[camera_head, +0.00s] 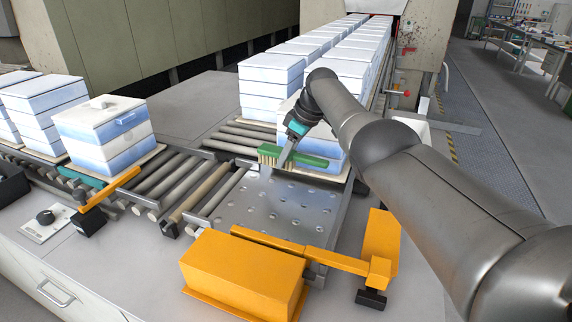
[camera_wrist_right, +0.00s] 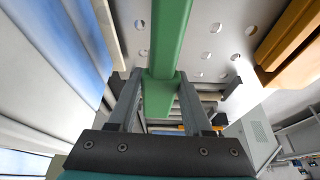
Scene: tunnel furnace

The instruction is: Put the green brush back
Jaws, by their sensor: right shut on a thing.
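The green brush (camera_head: 312,160) has a green back and pale bristles at its left end. My right gripper (camera_head: 285,152) is shut on the brush and holds it above the perforated metal plate, in front of the stacked boxes. In the right wrist view the green brush (camera_wrist_right: 168,45) runs lengthwise between the two fingers of my right gripper (camera_wrist_right: 162,85), and its bristles are not clear there. My left gripper is not in view.
Blue-white stacked boxes (camera_head: 270,75) stand behind the brush, with another stack (camera_head: 103,135) at left. Rollers (camera_head: 185,180) lead to the metal plate (camera_head: 280,205). Orange housings (camera_head: 245,272) stand at the front. A grey counter surface (camera_head: 130,255) lies front left.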

